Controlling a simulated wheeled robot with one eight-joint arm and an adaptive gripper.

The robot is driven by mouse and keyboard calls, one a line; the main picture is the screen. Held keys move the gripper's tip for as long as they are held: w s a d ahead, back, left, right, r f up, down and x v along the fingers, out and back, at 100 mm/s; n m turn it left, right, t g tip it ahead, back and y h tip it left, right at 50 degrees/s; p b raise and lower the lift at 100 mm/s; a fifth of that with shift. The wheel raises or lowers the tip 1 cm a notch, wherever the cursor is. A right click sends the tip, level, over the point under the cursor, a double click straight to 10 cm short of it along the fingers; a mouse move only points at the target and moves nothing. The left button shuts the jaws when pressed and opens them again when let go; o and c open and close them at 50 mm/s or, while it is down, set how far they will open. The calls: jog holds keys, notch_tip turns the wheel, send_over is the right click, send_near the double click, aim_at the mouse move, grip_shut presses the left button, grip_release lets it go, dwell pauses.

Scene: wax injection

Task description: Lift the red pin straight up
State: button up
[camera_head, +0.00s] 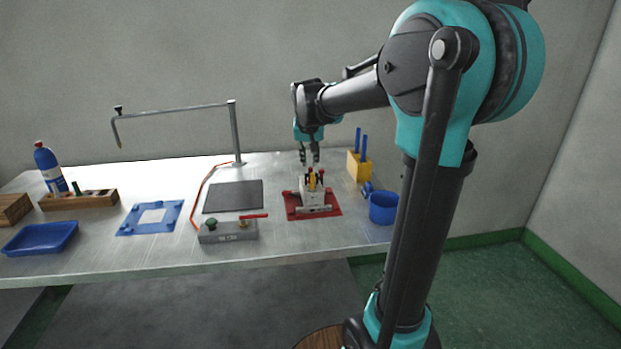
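A pale block (311,193) stands on a red mat (328,208) on the right half of the table. A small cluster of pins with red, yellow and dark parts stands upright in its top. The red pin (321,173) appears to be at the right side of this cluster, though it is very small here. My gripper (309,158) points down just above the pins. Its two fingers are apart, with nothing visible between them. I cannot tell the exact gap between the fingertips and the red pin.
A yellow holder (359,168) with upright blue rods stands to the right of the block. A blue cup (383,208) is near the right edge. A grey fixture (228,232) with a red lever and a dark mat (233,197) lie to the left. A bent metal arm (236,135) rises behind.

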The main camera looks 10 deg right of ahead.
aim_at(311, 168)
jog(key=shift+x, duration=2.75)
jog(key=shift+d, duration=0.1)
grip_shut()
